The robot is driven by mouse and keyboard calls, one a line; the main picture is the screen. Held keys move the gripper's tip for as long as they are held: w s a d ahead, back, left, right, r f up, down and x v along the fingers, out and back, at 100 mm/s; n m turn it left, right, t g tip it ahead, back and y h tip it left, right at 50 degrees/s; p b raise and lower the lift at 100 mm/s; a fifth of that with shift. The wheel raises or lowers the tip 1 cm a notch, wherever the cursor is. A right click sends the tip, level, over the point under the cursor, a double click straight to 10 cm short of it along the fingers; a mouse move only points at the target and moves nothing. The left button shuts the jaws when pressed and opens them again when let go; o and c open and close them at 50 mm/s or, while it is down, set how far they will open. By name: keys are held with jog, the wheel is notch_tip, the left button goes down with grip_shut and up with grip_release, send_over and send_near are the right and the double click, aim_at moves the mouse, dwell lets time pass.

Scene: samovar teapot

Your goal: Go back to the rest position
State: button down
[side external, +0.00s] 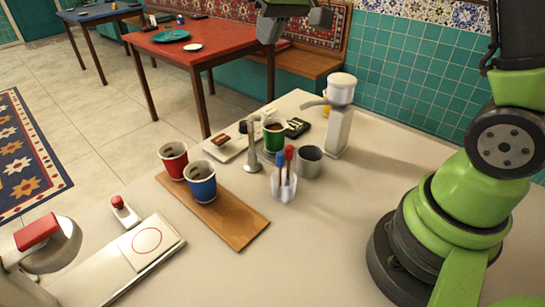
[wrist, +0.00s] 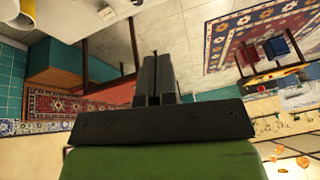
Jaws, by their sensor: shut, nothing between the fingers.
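My gripper (wrist: 155,78) is shut and empty in the wrist view, its dark fingers together against the floor of the room. In the side external view my gripper (side external: 268,30) hangs at the top edge, partly cut off, high above the white table (side external: 330,240). It is apart from everything on the table. A red cup (side external: 173,160) and a blue cup (side external: 201,182) stand upright on a wooden board (side external: 238,220). A green cup (side external: 273,136) stands farther back, beside a silver tap-like post (side external: 252,145).
A tall white-topped dispenser (side external: 340,115) stands at the back of the table. A clear holder (side external: 283,185) with blue and red sticks and a grey metal cup (side external: 309,162) are mid-table. A white device (side external: 145,245) is front left. The front middle of the table is clear.

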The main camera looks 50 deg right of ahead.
jog(key=s+a+r+m+t, duration=0.1)
jog(key=s+a, duration=0.1)
jog(key=s, duration=0.9)
jog(key=s+a+r+m+t+y, duration=0.1)
jog(key=s+a+r, duration=0.1)
jog(key=s, duration=0.9)
jog(key=shift+a+r, duration=0.15)
jog(key=shift+a, duration=0.55)
